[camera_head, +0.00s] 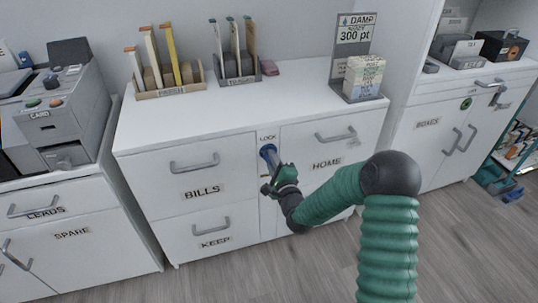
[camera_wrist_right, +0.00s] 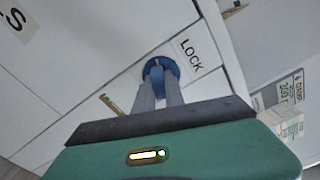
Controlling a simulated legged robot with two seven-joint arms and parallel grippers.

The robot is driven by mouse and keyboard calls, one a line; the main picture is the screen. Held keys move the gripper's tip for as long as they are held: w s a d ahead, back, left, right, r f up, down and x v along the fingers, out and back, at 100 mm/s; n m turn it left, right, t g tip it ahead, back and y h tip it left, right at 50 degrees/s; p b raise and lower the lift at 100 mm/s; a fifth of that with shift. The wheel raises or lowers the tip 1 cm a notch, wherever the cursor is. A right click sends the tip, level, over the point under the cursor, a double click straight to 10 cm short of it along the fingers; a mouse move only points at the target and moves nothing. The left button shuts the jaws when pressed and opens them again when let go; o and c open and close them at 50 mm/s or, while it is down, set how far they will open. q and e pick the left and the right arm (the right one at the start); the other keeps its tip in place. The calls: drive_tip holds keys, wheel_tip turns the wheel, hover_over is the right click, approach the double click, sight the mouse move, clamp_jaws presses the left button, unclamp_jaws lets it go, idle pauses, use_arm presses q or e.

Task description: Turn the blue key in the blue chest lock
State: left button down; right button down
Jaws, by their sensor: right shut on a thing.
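The blue lock (camera_head: 268,151) is a round blue disc on the white front panel, under a label reading LOCK, between the BILLS and HOME fronts. In the right wrist view the blue lock (camera_wrist_right: 162,67) shows near the middle, beside the LOCK label. My right gripper (camera_head: 273,160) reaches the lock from the front. Its two grey fingers are shut on the blue key (camera_wrist_right: 155,72), at the lock face. The fingers hide most of the key, so I cannot tell how far it is turned. My left gripper is in neither view.
The white cabinet (camera_head: 240,125) has BILLS, KEEP and HOME fronts with grey handles. Card racks and a DAMP sign (camera_head: 355,40) stand on top. A grey card machine (camera_head: 62,115) stands at the left. The floor (camera_head: 290,270) in front is clear.

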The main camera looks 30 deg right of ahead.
drive_tip(key=shift+f+m+p, duration=0.1)
drive_tip(key=shift+m+p, duration=0.25)
drive_tip(key=shift+m, duration=0.45)
drive_tip(key=shift+m+p, duration=0.55)
drive_tip(key=shift+m, duration=1.05)
